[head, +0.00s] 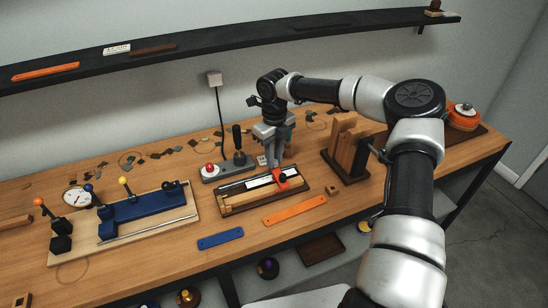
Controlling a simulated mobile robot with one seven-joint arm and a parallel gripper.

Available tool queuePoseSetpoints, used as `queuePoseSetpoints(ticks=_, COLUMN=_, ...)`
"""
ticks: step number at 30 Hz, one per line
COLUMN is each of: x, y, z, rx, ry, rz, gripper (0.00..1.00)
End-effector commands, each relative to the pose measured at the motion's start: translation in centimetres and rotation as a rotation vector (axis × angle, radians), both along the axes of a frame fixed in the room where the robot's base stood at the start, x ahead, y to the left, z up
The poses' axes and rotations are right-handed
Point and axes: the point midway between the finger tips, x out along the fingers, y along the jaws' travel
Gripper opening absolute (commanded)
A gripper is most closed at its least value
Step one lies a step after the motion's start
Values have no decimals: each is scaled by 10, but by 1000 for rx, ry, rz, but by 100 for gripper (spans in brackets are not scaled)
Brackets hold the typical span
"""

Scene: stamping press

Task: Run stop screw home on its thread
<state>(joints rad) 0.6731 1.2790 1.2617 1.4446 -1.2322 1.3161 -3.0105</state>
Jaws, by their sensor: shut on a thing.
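A wooden fixture (232,207) with a pale metal strip lies in the middle of the bench. An orange-red stop block (297,184) sits across its right part. My gripper (275,165) points straight down over this block, its fingertips at the top of it. It is shut on the stop screw, which is too small and too covered by the fingers to make out. I cannot tell how deep the screw sits in its thread.
A blue fixture (137,207) on a pale board stands at left. A grey box with a red button (209,168) and a black lever is behind the wooden fixture. An orange bar (295,210) and a blue bar (220,239) lie in front. A wooden slotted stand (345,155) is close at right.

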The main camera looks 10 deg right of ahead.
Motion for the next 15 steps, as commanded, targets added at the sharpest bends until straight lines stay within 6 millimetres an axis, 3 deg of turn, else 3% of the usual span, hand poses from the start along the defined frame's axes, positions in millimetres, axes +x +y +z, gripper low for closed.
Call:
queuePoseSetpoints(ticks=1, x=1, y=0, z=2, rx=-1, ry=-3, rz=0, gripper=23)
queuePoseSetpoints(ticks=3, x=1, y=1, z=1, rx=0, ry=-2, rz=0, gripper=32)
queuePoseSetpoints(ticks=15, x=0, y=1, z=2, rx=1, ry=-1, rz=1, gripper=32)
